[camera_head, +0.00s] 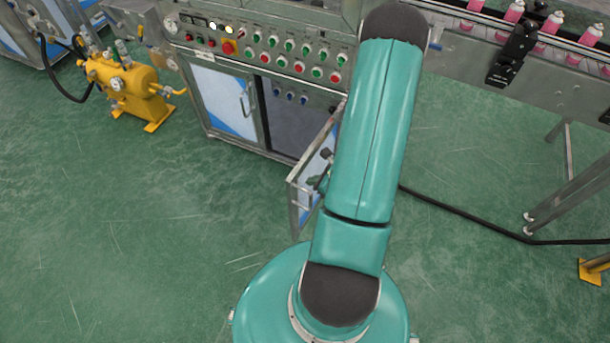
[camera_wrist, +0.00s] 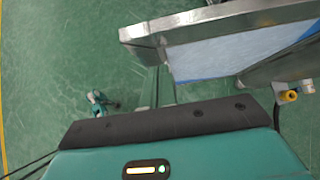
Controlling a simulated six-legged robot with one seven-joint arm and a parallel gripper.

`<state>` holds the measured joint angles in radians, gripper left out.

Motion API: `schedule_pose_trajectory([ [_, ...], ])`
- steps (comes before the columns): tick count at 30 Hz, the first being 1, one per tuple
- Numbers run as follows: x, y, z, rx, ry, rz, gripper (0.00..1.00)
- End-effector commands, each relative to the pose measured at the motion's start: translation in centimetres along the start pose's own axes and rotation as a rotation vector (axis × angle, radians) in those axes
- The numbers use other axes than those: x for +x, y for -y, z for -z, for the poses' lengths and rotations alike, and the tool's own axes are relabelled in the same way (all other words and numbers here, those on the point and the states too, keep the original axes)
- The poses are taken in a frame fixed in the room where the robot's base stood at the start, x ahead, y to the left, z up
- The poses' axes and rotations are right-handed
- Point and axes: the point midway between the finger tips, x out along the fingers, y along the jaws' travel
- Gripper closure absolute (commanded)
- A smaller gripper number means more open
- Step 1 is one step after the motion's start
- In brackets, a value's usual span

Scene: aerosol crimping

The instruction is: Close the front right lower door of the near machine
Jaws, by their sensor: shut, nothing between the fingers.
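The near machine (camera_head: 262,42) stands at the top middle of the head view, with a control panel above its lower doors. Its front right lower door (camera_head: 307,178) is swung open towards me, partly hidden by my arm. The opening (camera_head: 290,125) behind it is dark. In the wrist view, the door's metal frame and pale panel (camera_wrist: 240,50) fill the upper right. My gripper (camera_wrist: 156,88) points up from the dark bar in that view, shut and empty, close to the door's frame. Contact cannot be told. In the head view my arm mostly hides the gripper.
The left lower door (camera_head: 222,98) is closed. A yellow pump unit (camera_head: 125,85) stands on the floor at left. A conveyor (camera_head: 530,75) with pink cans runs at upper right. A black cable (camera_head: 470,222) crosses the floor at right. The green floor in front is clear.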

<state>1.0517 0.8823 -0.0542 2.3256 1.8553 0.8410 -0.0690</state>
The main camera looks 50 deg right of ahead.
Motion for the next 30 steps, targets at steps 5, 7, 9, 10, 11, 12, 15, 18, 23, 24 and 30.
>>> schedule_pose_trajectory([
  [5, 1.6, 0.0, -1.9, -0.004, 0.002, 0.000, 1.00],
  [7, 2.0, 0.0, -2.3, -0.004, 0.002, 0.000, 1.00],
  [9, 2.1, 0.0, -2.4, -0.003, 0.002, 0.000, 1.00],
  [10, 2.1, 0.0, -2.5, -0.003, 0.002, 0.000, 1.00],
  [11, 2.1, 0.0, -2.5, -0.003, 0.002, 0.000, 1.00],
  [12, 2.1, 0.0, -2.5, -0.003, 0.002, 0.001, 1.00],
  [15, 2.1, 0.0, -2.5, -0.003, 0.002, 0.001, 1.00],
  [18, 2.1, 0.0, -2.5, -0.003, 0.002, 0.001, 1.00],
  [23, 2.2, 0.1, -2.6, -0.002, 0.002, 0.002, 1.00],
  [24, 2.3, 0.1, -2.7, -0.001, 0.002, 0.004, 1.00],
  [30, 3.1, 0.4, -3.5, 0.012, 0.002, 0.017, 1.00],
])
